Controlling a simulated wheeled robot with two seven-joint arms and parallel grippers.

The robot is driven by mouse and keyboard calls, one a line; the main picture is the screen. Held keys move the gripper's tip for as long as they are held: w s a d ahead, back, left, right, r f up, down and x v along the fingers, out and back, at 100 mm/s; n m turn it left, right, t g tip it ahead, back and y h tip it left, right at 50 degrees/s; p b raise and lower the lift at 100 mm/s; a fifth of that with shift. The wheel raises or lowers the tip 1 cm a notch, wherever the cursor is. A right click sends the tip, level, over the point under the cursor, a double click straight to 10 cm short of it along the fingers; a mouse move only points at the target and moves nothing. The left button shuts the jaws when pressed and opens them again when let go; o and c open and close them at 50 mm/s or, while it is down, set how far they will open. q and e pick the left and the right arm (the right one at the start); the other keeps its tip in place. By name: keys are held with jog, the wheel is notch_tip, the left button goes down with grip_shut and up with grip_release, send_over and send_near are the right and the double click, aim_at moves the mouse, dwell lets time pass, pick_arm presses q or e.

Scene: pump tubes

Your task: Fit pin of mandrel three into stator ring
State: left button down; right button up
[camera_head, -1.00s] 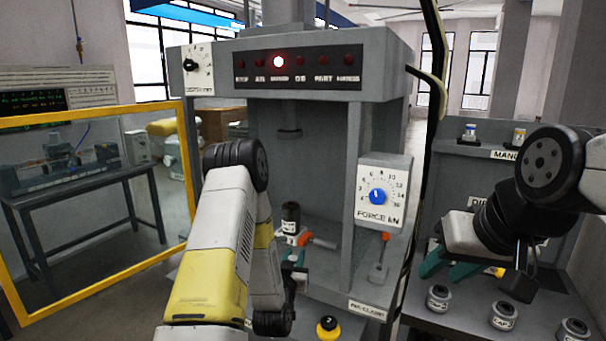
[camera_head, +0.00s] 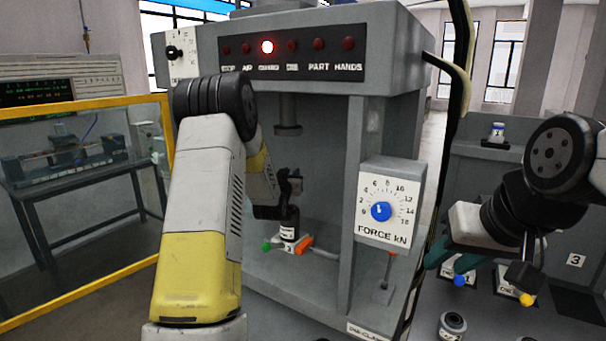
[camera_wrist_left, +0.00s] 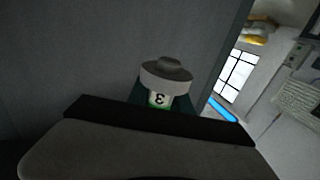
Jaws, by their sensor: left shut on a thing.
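My left gripper (camera_head: 288,183) is inside the press, above a dark cylinder with a white label (camera_head: 289,228) standing on the press bed. In the left wrist view the gripper is shut on a mandrel (camera_wrist_left: 166,78) with a grey knob top, a pale collar and a label with a 3. The mandrel is hard to make out in the head view, so contact with the cylinder below cannot be told. The ring and pin cannot be told apart there. My right gripper (camera_head: 452,262) is at the right, its teal fingers apart and empty.
A green knob (camera_head: 266,246) and an orange clamp handle (camera_head: 305,244) flank the cylinder. The press ram (camera_head: 288,130) hangs above. A force dial (camera_head: 388,208) is on the right post. A yellow-framed guard (camera_head: 85,111) stands left.

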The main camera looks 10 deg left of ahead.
pick_arm(q)
jog(key=shift+f, duration=2.85)
jog(key=shift+f, duration=1.05)
jog(key=c, duration=1.1)
grip_release()
jog(key=shift+s+f, duration=0.1)
jog(key=shift+s, duration=3.85)
